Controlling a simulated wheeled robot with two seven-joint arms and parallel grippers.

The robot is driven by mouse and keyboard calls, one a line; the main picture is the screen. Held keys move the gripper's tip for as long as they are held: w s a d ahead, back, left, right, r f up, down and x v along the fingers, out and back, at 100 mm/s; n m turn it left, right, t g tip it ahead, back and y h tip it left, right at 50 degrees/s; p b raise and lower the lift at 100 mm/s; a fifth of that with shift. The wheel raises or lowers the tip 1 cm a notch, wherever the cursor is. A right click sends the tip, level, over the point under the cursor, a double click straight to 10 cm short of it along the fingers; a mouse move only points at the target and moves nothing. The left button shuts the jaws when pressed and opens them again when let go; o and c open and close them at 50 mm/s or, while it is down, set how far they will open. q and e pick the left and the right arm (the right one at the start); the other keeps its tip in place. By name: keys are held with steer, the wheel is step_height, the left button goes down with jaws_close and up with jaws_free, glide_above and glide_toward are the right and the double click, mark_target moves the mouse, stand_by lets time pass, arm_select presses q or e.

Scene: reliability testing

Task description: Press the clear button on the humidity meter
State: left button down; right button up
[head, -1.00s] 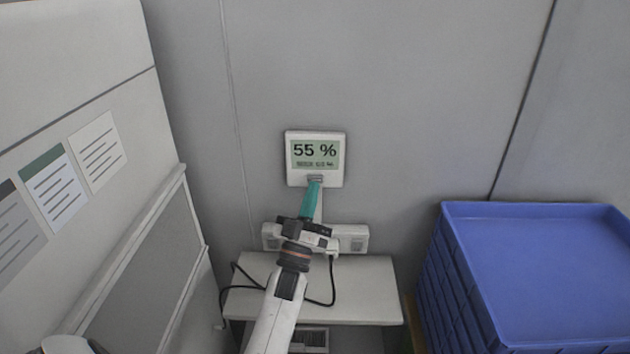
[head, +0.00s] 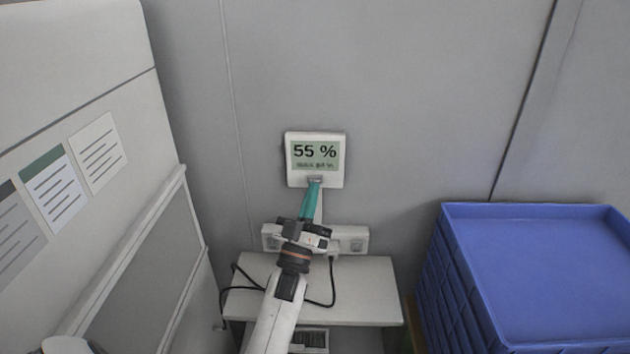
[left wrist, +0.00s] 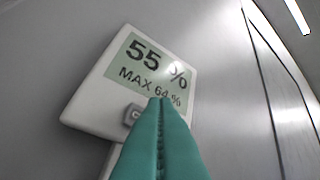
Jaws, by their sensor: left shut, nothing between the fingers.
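The humidity meter (head: 336,175) is a white square unit on the grey wall. Its green screen reads 55 % in the head view, and the left wrist view of the meter (left wrist: 92,105) adds MAX 64 %. A small grey button (head: 315,180) sits below the screen; in the left wrist view the button (left wrist: 133,114) is partly hidden by the fingers. My left gripper (head: 315,184) is shut and empty, its teal fingertips pointing up at the button. In the left wrist view the left gripper (left wrist: 160,102) overlaps the button's right side; I cannot tell whether it touches.
A white shelf (head: 365,290) with a black cable stands below the meter. A white socket strip (head: 352,238) is on the wall behind my gripper. Blue stacked crates (head: 470,270) stand at the right. A panel with paper notices (head: 98,152) is at the left.

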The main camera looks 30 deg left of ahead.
stand_by(0.8)
arm_select(q)
steer(key=shift+w, duration=0.15)
steer(key=shift+w+a, duration=0.25)
steer(key=shift+w+a+b, duration=0.15)
steer(key=shift+w+b, duration=0.15)
steer(key=shift+b, duration=0.1)
stand_by(0.4)
steer(key=shift+s, duration=0.15)
steer(key=shift+s+d+p, duration=0.35)
steer(key=shift+s+d, duration=0.05)
steer(key=shift+s, duration=0.15)
stand_by(0.3)
